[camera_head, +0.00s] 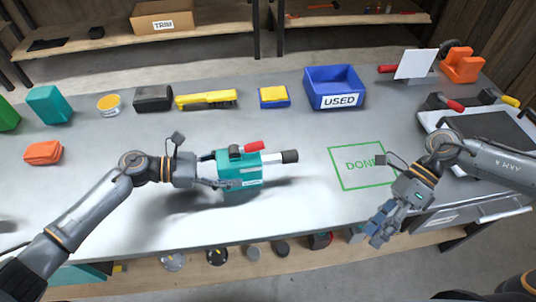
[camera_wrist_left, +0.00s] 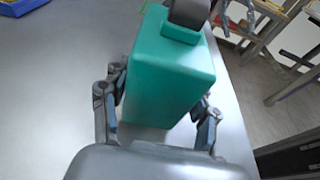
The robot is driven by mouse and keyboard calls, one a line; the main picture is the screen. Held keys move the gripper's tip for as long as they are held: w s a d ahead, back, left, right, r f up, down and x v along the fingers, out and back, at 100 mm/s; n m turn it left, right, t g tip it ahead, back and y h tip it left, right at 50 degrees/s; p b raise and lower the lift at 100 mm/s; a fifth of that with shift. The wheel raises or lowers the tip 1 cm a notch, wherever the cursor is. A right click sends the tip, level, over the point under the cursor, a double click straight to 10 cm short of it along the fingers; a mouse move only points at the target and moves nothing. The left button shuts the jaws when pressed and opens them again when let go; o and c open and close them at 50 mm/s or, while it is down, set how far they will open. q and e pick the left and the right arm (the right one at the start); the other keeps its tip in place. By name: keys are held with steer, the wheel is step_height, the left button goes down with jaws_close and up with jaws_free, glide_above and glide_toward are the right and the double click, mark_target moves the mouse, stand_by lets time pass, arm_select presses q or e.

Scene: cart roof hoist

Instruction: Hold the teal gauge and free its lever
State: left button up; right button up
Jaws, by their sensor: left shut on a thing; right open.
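The teal gauge (camera_head: 239,173) is a box-shaped body with a red-tipped lever (camera_head: 254,147) on top and a dark round end piece on its right side. My left gripper (camera_head: 218,171) is shut on the gauge from its left side. A shadow lies under the gauge, and it appears a little above the table. In the left wrist view the gauge (camera_wrist_left: 168,75) fills the space between my left fingers (camera_wrist_left: 158,115). My right gripper (camera_head: 381,223) is open and empty, at the right near the green DONE outline (camera_head: 363,164), away from the gauge.
A blue USED bin (camera_head: 334,88), a yellow-and-blue sponge (camera_head: 274,97), a yellow brush (camera_head: 206,98) and a dark block (camera_head: 153,98) stand along the back of the grey table (camera_head: 300,215). A dark-topped device (camera_head: 485,138) is at the right. The table around the gauge is clear.

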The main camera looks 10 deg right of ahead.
steer(key=w+a+r+n+t+h, duration=0.1)
steer(key=w+a+r+n, duration=0.15)
steer(key=w+a, duration=0.35)
steer(key=w+a+r+n+t+h, duration=0.1)
steer(key=w+a+r+n, duration=0.1)
steer(key=w+a+r, duration=0.35)
steer(key=n+t+h, duration=0.2)
steer(key=t, duration=0.1)
glide_toward(260, 142)
steer(key=f, duration=0.1)
steer(key=shift+x, duration=4.25)
steer(key=shift+a, duration=0.1)
steer(key=shift+c, duration=0.2)
steer(key=c, duration=0.7)
steer(key=shift+r, duration=0.1)
